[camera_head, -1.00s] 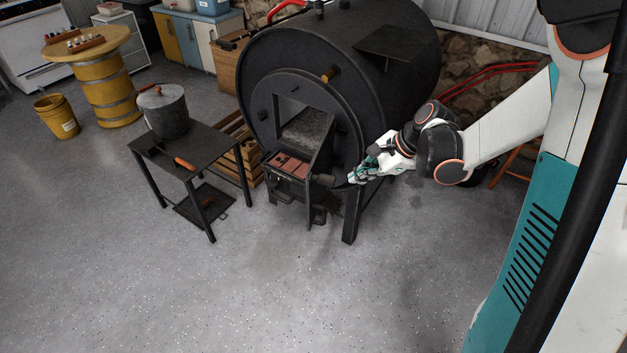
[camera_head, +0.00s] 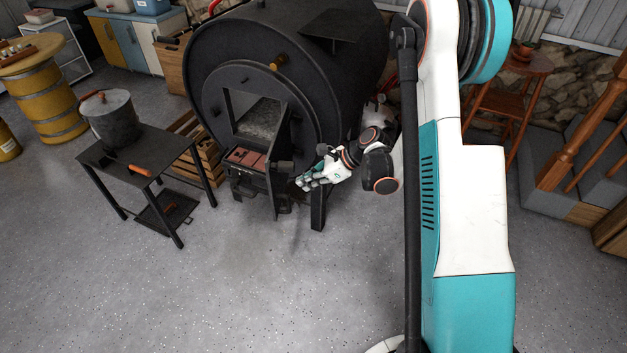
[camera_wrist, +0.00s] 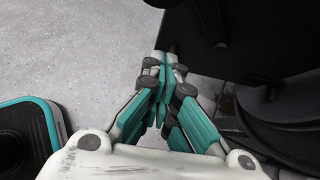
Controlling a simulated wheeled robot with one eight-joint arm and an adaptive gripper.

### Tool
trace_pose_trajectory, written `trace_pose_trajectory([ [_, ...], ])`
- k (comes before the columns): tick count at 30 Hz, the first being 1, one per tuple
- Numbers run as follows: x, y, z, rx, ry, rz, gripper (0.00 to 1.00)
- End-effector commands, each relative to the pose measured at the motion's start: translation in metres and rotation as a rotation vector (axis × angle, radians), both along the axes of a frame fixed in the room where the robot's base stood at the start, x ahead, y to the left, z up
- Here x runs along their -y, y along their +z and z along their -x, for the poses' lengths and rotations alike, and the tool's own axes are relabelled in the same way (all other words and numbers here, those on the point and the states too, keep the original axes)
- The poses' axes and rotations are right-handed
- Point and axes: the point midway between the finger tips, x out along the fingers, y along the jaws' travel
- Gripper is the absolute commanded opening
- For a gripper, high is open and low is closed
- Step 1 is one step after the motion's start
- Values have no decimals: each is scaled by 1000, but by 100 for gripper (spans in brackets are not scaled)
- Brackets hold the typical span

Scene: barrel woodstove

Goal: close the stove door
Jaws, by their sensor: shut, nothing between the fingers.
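The black barrel stove (camera_head: 215,60) stands with its square opening (camera_head: 257,112) uncovered. The stove door (camera_head: 277,188) is swung out on the right of the opening and shows nearly edge-on in the head view. A short handle (camera_head: 285,166) is on its right side. My gripper (camera_head: 299,183) is shut and empty, just right of the door. In the wrist view, the shut fingertips (camera_wrist: 168,60) are at the edge of a dark panel (camera_wrist: 250,45), seemingly the door. I cannot tell whether they touch it.
A small black table (camera_head: 135,150) with a lidded pot (camera_head: 110,118) stands left of the stove. A stove leg (camera_head: 318,210) is below my gripper. A wooden stool (camera_head: 510,95) and steps (camera_head: 575,150) are at the right. The floor in front is clear.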

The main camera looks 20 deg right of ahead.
Motion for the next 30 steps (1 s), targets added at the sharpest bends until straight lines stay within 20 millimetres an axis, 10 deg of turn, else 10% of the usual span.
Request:
trace_pose_trajectory([
  [7,-32,-36,-17,1,4,0,0],
  [30,-65,-30,-36,1,1,0,0],
])
